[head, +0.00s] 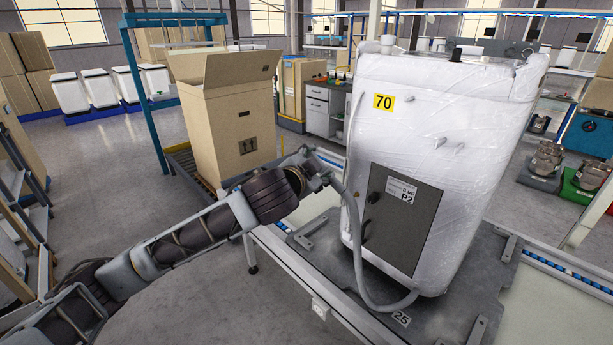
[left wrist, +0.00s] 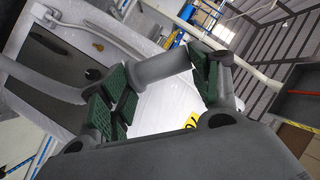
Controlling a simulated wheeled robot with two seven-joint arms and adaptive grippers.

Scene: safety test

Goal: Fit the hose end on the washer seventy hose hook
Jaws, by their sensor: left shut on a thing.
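The white, film-wrapped washer (head: 445,120) stands upright at centre right, with a yellow "70" label (head: 384,101) and a dark front panel (head: 402,225). The label also shows in the left wrist view (left wrist: 188,123). A grey hose (head: 358,262) loops from the washer's lower front up to my left gripper (head: 325,178), beside the washer's left side. In the left wrist view, the green-padded fingers are shut on the grey cylindrical hose end (left wrist: 162,67). Small pegs (head: 438,143) stick out of the washer's upper front; I cannot tell which part is the hose hook. My right gripper is out of view.
The washer stands on a grey plate (head: 462,320) marked 25, on a conveyor with a pale rail (head: 290,268). An open cardboard box (head: 232,120) stands behind my left arm, near a blue frame (head: 145,95). Grey floor (head: 120,165) is clear at the left.

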